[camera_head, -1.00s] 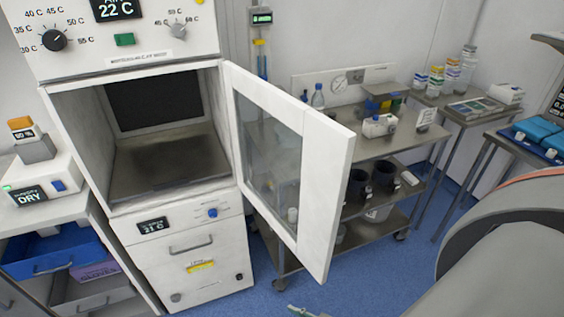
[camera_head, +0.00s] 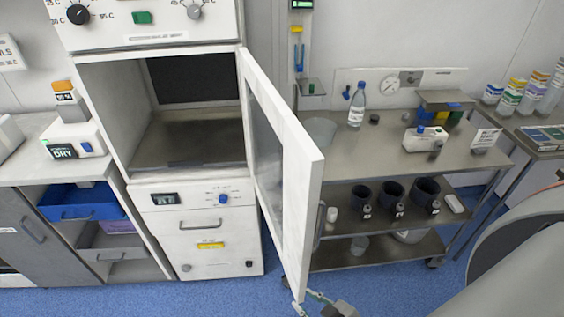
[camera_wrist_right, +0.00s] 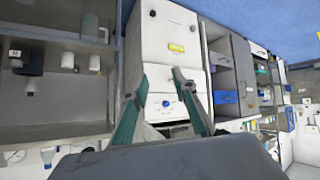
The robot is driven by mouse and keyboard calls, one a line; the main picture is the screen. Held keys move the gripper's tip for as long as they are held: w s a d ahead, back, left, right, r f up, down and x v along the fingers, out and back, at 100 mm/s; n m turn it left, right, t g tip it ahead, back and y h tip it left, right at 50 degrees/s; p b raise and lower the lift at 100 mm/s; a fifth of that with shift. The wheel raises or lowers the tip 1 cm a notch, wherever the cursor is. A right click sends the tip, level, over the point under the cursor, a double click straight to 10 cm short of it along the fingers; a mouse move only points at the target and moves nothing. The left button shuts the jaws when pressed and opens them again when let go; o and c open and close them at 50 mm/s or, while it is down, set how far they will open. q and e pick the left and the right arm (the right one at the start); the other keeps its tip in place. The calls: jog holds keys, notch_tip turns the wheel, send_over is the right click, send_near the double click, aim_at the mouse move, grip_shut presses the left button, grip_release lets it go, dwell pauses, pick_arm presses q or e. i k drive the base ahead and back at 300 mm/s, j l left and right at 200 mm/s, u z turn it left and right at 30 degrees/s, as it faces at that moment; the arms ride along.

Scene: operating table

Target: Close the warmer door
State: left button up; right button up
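The warmer's white framed door (camera_head: 302,190) with its glass pane stands wide open in the head view, hinged at the right side of the warmer's chamber (camera_head: 190,140). The chamber looks empty. A handle (camera_head: 320,225) shows on the door's outer face. My right gripper (camera_head: 308,301) is near the door's lower outer corner, and I cannot tell whether it touches. In the right wrist view, which is upside down, the right gripper's fingers (camera_wrist_right: 160,74) are spread with nothing between them, before the warmer's lower front (camera_wrist_right: 165,35). My left gripper is not in view.
A steel trolley (camera_head: 400,160) with a bottle (camera_head: 357,105), a white box and several dark cups stands right of the door. A counter with a blue drawer (camera_head: 80,205) is at the left. Blue floor (camera_head: 150,298) is clear in front. My grey arm fills the lower right.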

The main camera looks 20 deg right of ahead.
aim_at(279, 171)
jog(key=l+u, duration=0.35)
jog(key=l, duration=1.25)
